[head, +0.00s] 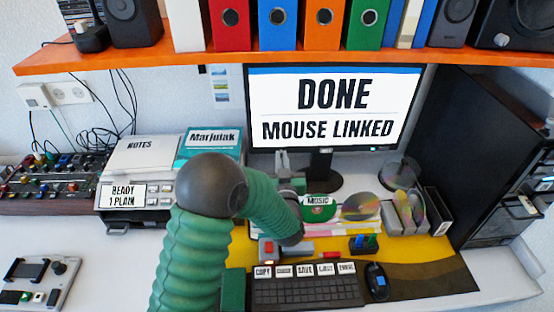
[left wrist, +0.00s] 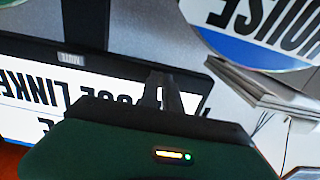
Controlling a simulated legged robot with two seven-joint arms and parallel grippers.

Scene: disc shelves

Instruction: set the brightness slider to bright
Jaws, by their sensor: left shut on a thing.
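The monitor (head: 335,110) stands at the back of the desk and reads "DONE, MOUSE LINKED". My left gripper (head: 283,158) reaches up to the monitor's lower edge, left of its stand. In the left wrist view its dark fingers (left wrist: 162,92) are close together at the lower bezel (left wrist: 100,70) of the upside-down monitor. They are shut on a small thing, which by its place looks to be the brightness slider. The fingers hide the slider, so I cannot read its setting. My right gripper is not in view.
A green disc marked "MUSIC" (head: 318,208) and a rack of discs (head: 405,210) stand right of my arm. The keyboard (head: 305,290) and mouse (head: 376,281) lie in front. An orange shelf (head: 150,60) hangs above. A dark tower (head: 470,130) stands at right.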

